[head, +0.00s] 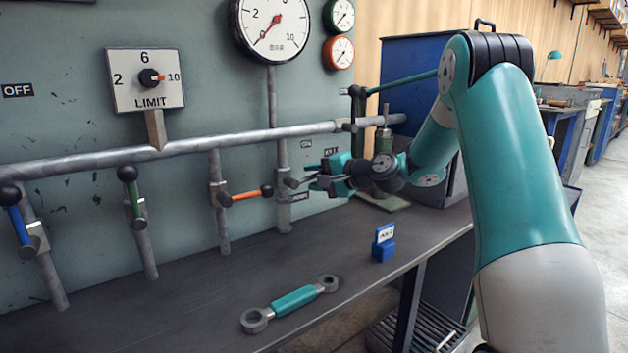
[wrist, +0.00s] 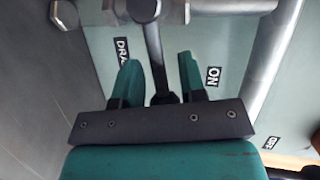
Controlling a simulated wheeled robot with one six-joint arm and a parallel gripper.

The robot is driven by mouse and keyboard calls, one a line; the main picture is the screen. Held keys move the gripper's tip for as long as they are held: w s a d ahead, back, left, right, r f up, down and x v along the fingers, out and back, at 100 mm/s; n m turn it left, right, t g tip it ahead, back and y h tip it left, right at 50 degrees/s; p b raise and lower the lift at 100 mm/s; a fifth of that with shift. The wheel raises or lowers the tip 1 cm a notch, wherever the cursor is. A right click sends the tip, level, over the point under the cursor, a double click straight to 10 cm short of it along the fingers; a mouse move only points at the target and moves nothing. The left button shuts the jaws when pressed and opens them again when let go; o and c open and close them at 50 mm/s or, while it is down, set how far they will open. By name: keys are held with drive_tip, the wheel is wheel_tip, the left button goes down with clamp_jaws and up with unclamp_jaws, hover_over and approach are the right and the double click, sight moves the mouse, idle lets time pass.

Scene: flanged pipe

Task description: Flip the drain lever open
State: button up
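The drain lever is a dark handle (wrist: 154,48) on a valve by a grey pipe, between the label starting "DRA" (wrist: 122,52) and the "ON" label (wrist: 213,77) in the wrist view. Its dark end (wrist: 165,97) lies close to my gripper's palm. My gripper (wrist: 159,64) is open, with one teal finger on each side of the handle and gaps showing beside it. In the head view, my gripper (head: 303,181) points left at the valve (head: 290,183) on the vertical pipe below the large gauge. The fingers hide most of the handle there.
An orange lever (head: 246,197), a green lever (head: 133,193) and a blue lever (head: 19,226) are left along the panel. A horizontal pipe (head: 95,162) runs above.

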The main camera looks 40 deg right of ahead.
drive_tip(key=shift+w, duration=0.2)
drive_tip(key=shift+a, duration=0.1)
clamp_jaws()
